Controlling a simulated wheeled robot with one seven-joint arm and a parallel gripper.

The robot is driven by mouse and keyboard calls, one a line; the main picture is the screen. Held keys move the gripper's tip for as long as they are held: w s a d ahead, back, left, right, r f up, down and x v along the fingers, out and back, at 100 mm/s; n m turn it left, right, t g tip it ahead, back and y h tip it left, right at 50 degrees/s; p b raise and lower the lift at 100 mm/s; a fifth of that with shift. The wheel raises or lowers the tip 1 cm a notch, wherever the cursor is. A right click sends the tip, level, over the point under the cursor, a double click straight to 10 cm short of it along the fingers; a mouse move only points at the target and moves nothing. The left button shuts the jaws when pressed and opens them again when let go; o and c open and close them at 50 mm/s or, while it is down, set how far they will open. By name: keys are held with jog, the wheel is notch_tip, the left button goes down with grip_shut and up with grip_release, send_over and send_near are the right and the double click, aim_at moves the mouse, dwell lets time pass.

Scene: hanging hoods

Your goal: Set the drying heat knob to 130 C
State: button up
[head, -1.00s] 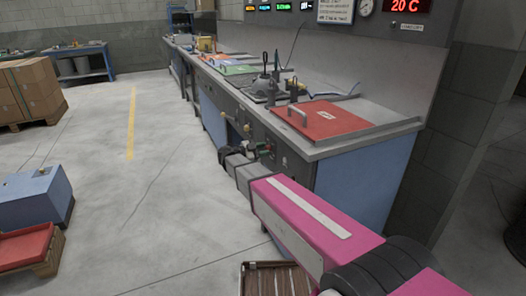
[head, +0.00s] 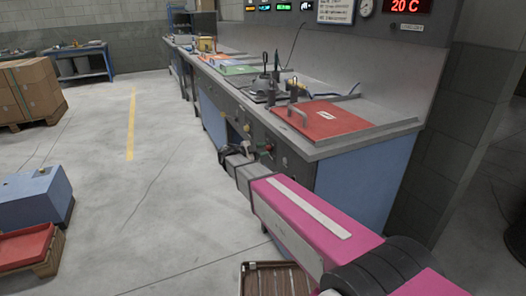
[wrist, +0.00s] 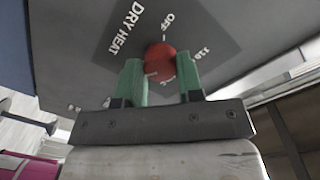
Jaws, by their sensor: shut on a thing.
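The dry heat knob (wrist: 161,57) is round and red, on a dark panel (wrist: 100,65) lettered DRY HEAT, OFF and 110, in the wrist view. A pale mark shows at its lower left. My gripper (wrist: 161,75) has green fingers, one on each side of the knob, and is shut on it. Other scale figures are hidden or too small to read, so I cannot tell the exact setting. In the head view my gripper (head: 263,151) is at the front face of the bench, where the knob is hardly visible.
The long bench (head: 300,145) carries a red lid with a handle (head: 318,119) above my gripper. A wall display (head: 405,6) reads 20 C. A blue box (head: 35,195) and stacked cartons (head: 35,90) stand left. The floor between is clear.

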jog(key=o, duration=0.9)
jog(key=shift+o, duration=0.2)
jog(key=shift+a, duration=0.15)
jog(key=v, duration=1)
jog(key=shift+s+a, duration=0.2)
jog(key=shift+a, duration=0.1)
jog(key=shift+f, duration=0.1)
